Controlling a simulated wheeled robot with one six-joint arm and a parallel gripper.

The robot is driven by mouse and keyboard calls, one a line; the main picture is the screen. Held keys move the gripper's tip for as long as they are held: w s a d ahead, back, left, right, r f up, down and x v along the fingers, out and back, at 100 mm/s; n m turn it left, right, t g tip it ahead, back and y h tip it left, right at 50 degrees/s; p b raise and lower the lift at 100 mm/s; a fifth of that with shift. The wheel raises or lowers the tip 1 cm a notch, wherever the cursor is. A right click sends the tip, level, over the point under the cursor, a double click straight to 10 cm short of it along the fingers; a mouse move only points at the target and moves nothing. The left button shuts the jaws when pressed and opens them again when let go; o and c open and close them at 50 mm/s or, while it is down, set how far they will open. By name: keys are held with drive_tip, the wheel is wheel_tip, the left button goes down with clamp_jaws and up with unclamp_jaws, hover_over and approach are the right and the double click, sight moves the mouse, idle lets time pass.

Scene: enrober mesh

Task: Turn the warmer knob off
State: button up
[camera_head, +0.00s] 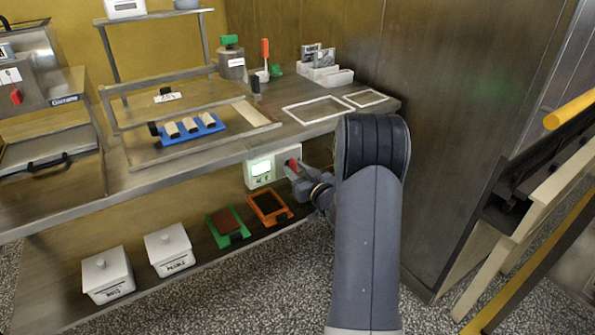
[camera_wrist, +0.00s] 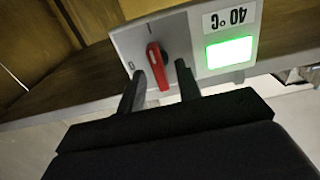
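The warmer's control box (camera_head: 261,170) hangs under the front of the bench, with a lit green display. Its red knob (camera_head: 294,163) is partly hidden by my gripper (camera_head: 297,178) in the head view. In the wrist view the box face (camera_wrist: 190,22) appears upside down, with a "40°C" label above the green display (camera_wrist: 229,53). The red knob (camera_wrist: 157,70) stands nearly upright in that picture, beside a "0" mark.
The bench top (camera_head: 330,124) above carries a tray frame (camera_head: 262,116) and a blue rack (camera_head: 188,128). A lower shelf holds white lidded pots (camera_head: 170,250), a green frame (camera_head: 228,232) and an orange frame (camera_head: 269,207). A dark wall panel (camera_head: 450,100) stands at right.

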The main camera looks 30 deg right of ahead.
drive_tip(key=shift+c, duration=0.4)
clamp_jaws()
drive_tip(key=shift+f+n+b, duration=0.15)
drive_tip(key=shift+n+b, duration=0.15)
drive_tip(key=shift+b, duration=0.3)
drive_tip(key=n+b, duration=0.1)
drive_tip(key=b, duration=0.2)
drive_tip(key=shift+a+f+n, duration=0.1)
drive_tip(key=shift+f+n, duration=0.05)
drive_tip(key=shift+n, duration=0.25)
drive_tip(key=shift+a+n+b, duration=0.2)
drive_tip(key=shift+n+b, duration=7.4)
drive_tip(key=shift+b, duration=1)
